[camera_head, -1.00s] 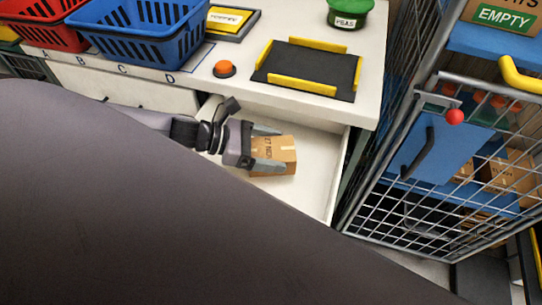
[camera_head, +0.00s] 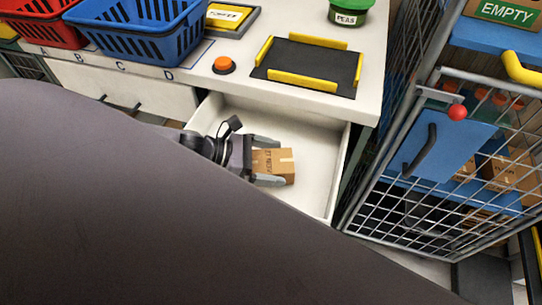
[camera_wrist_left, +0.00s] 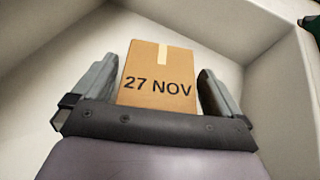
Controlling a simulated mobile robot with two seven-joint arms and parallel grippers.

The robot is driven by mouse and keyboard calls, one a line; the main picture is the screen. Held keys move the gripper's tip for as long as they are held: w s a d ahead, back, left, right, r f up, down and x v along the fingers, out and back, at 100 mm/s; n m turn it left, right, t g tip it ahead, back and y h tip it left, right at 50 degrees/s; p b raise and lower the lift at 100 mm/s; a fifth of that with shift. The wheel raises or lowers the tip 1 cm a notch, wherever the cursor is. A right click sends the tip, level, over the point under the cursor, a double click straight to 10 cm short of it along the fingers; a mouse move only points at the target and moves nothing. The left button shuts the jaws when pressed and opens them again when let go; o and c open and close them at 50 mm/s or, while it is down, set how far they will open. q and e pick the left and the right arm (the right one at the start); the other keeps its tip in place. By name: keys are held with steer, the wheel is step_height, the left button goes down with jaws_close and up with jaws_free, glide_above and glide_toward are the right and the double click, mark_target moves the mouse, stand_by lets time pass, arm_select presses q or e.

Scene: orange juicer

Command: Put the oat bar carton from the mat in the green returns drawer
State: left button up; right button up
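The carton (camera_head: 286,165) is a small brown cardboard box with a pale tape strip. It sits inside an open white drawer (camera_head: 318,192) below the counter; no green shows on the drawer. My left gripper (camera_head: 268,161) is down in the drawer with a finger on either side of the carton. In the left wrist view the carton (camera_wrist_left: 158,75) reads "27 NOV", and gaps show between it and the open fingers (camera_wrist_left: 160,80). The black mat with yellow edge strips (camera_head: 312,66) on the counter is empty. My right gripper is not in view.
On the counter are a blue basket (camera_head: 150,35), a red basket (camera_head: 40,28), an orange button (camera_head: 223,65), a framed yellow sign (camera_head: 228,17) and a green PEAS tub (camera_head: 345,12). A wire cage (camera_head: 420,225) with boxes stands right of the drawer. My arm hides the lower left.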

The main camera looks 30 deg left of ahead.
arm_select(q)
steer(key=shift+r, duration=0.1)
steer(key=shift+r, duration=0.2)
steer(key=shift+s+a, duration=0.15)
steer(key=shift+a, duration=0.15)
steer(key=b+v, duration=0.1)
steer(key=v, duration=0.8)
steer(key=shift+s+a, duration=0.15)
steer(key=shift+a, duration=0.05)
steer(key=shift+s+a+r, duration=0.45)
steer(key=shift+a+r, duration=0.1)
steer(key=shift+a, duration=0.05)
